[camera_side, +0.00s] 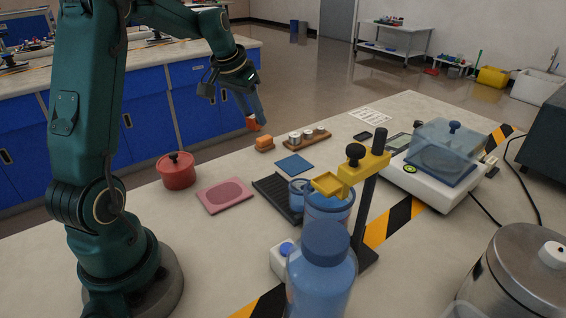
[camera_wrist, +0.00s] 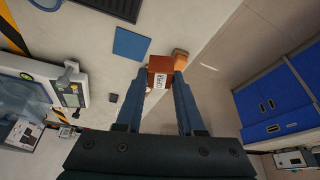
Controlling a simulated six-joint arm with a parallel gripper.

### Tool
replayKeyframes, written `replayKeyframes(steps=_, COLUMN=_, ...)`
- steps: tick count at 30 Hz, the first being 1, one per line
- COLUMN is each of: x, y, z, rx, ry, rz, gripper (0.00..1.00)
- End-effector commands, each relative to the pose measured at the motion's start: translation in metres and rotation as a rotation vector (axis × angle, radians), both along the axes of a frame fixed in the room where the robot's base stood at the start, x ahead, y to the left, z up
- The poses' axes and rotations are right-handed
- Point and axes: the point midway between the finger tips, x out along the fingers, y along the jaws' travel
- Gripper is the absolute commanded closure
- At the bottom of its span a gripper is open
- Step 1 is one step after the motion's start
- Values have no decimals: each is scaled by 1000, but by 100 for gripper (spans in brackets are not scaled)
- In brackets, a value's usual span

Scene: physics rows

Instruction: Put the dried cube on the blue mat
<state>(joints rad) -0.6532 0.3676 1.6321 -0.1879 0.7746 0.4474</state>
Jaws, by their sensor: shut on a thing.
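My gripper (camera_side: 252,116) is shut on a reddish-brown cube (camera_side: 253,125), held in the air above the far edge of the bench. The blue mat (camera_side: 294,164) lies flat and bare on the bench, below and right of the gripper in the side view. The mat also shows in the wrist view (camera_wrist: 131,44), left of and beyond the cube.
An orange block (camera_side: 264,143) and a wooden holder with small metal pieces (camera_side: 307,138) stand near the mat. A black ribbed rack (camera_side: 276,194), a pink mat (camera_side: 225,195) and a red pot (camera_side: 176,170) are nearer. A yellow-armed stand (camera_side: 365,175) rises at right.

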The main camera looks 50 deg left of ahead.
Motion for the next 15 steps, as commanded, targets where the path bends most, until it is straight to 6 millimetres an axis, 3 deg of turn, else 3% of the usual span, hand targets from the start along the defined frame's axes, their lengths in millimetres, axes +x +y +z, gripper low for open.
replayKeyframes(steps=7, x=1, y=31, z=-2, rx=1, ry=2, rz=67, gripper=100)
replayKeyframes(steps=11, x=9, y=25, z=-12, rx=0, ry=2, rz=73, gripper=100)
replayKeyframes(steps=15, x=31, y=4, z=-30, rx=0, ry=5, rz=68, gripper=100)
